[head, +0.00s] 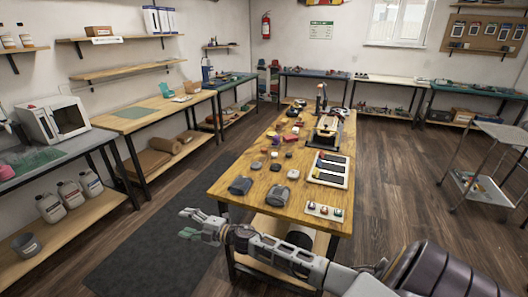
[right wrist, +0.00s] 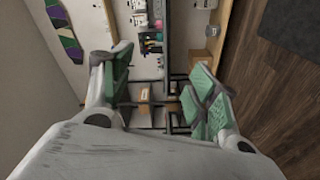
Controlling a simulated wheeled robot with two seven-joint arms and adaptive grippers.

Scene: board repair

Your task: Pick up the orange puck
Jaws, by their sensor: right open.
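Several small round pieces lie on the wooden worktable (head: 230,187). One small orange-looking piece (head: 271,134) lies toward the left edge of the top, but it is too small to tell surely whether it is the orange puck. My right gripper (head: 188,224) is open and empty, in front of and to the left of the table's near edge, over the dark floor mat. In the right wrist view its green-padded fingers (right wrist: 160,92) stand wide apart with nothing between them. The puck cannot be made out in that view. My left gripper is not in view.
A white tray with dark slots (head: 347,158) and a small panel with buttons (head: 325,211) lie on the right side. A side bench (head: 130,118) lines the left wall; floor lies clear between.

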